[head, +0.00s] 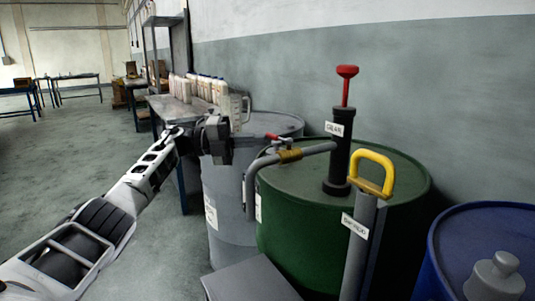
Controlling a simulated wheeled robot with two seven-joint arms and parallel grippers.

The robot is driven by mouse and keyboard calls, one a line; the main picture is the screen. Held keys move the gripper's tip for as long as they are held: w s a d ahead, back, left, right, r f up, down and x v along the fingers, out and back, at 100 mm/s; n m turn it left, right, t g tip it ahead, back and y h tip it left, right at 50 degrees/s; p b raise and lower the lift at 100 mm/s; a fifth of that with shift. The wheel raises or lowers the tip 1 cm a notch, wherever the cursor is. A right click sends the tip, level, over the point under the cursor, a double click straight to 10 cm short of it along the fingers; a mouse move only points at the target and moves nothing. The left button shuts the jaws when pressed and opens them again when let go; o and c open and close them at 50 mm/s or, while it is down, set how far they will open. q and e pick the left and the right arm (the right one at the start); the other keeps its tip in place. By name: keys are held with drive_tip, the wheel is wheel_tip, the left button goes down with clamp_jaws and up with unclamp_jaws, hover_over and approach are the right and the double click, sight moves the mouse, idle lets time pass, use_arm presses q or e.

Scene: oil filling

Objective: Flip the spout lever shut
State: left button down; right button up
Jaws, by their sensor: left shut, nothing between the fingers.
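My right gripper is out of view.
The pump has a red plunger handle (346,72). A yellow handle (371,165) on a grey post stands in front of the green drum. A grey drum (231,201) is behind my left gripper, and a blue drum (455,243) is at the right. Open floor lies left.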

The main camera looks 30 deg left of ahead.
use_arm(q)
drive_tip(key=b+v, duration=0.4)
drive_tip(key=v, duration=0.8)
drive_tip(key=shift+r, duration=0.15)
idle(0.3)
